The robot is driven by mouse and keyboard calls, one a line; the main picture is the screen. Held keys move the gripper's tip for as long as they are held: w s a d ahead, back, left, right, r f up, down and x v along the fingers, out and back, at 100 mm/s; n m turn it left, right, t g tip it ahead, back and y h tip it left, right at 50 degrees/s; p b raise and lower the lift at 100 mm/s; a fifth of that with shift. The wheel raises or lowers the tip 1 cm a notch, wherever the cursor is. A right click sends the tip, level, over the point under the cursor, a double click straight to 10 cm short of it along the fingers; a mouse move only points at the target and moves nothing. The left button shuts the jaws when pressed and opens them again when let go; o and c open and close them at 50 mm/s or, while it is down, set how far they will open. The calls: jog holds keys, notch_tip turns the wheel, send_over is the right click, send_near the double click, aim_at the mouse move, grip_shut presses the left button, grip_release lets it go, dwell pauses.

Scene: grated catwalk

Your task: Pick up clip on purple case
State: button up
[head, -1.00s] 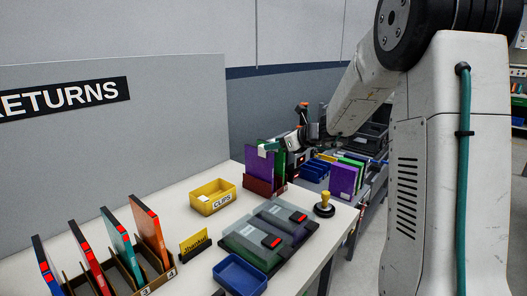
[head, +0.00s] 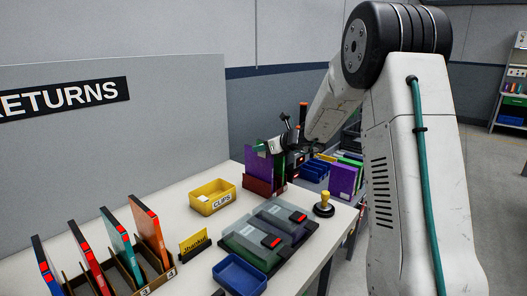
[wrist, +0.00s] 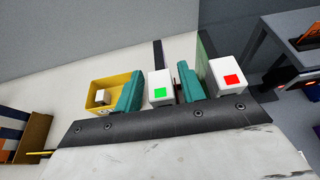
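The purple case (head: 257,167) stands upright in a dark red holder at the far end of the white table. My gripper (head: 266,147) is at the top of this case in the head view. In the wrist view my teal fingers (wrist: 160,89) stand on either side of a white clip with a green square (wrist: 160,94), with narrow gaps beside it. The clip sits on a thin dark edge, which looks like the case seen edge-on. A second white clip with a red square (wrist: 229,77) is just right of the fingers, at a green case (wrist: 205,48).
A yellow CLIPS bin (head: 212,206) stands left of the holder; it holds a white clip in the wrist view. Grey cases on a dark tray, a blue bin (head: 240,276) and a stamp (head: 324,205) are nearer. More purple and green cases stand at right beyond the table.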

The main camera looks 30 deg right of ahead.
jog(key=c, duration=0.7)
jog(key=shift+o, duration=0.2)
